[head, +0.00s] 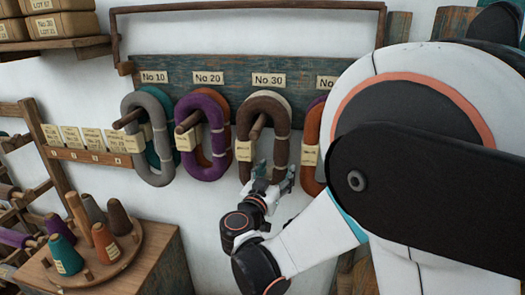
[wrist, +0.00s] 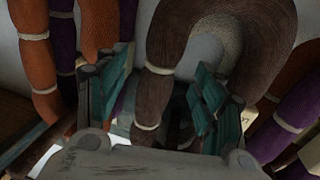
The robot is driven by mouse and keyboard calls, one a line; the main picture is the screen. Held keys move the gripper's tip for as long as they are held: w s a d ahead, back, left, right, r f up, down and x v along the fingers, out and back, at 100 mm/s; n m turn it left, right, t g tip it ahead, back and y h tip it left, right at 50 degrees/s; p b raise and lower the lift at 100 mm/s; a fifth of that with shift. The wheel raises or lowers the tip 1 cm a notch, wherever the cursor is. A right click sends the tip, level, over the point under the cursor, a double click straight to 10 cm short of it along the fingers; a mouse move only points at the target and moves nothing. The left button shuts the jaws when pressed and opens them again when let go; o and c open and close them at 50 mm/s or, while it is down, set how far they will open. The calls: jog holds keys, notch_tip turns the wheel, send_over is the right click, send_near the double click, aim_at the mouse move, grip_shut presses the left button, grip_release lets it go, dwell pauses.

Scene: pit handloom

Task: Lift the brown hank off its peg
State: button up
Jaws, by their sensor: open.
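The brown hank (head: 283,145) hangs as a long loop on its wooden peg (head: 258,127) under the No 30 label. It has pale ties and a paper tag, with a cream hank partly showing behind it. My gripper (head: 272,177) is at the hank's lower end, with its fingers apart. In the wrist view the brown hank (wrist: 168,45) shows close up, one strand running down between the teal-padded fingers of my gripper (wrist: 158,88). I see gaps beside the strand; whether either finger touches it I cannot tell.
A purple hank (head: 208,160) hangs to the left and an orange hank (head: 310,150) close on the right. A grey hank (head: 132,155) hangs farther left. A stand with yarn cones (head: 105,242) is at lower left. My arm hides the right side.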

aim_at(278, 170)
jog(key=x, duration=0.4)
jog(key=shift+w+d+f, duration=0.1)
jog(key=shift+w+f, duration=0.1)
jog(key=shift+w, duration=0.2)
jog(key=shift+s, duration=0.1)
jog(key=shift+c, duration=0.6)
jog(key=c, duration=1.2)
jog(key=shift+o, duration=0.2)
jog(key=shift+r+p, duration=0.15)
jog(key=shift+p, duration=0.15)
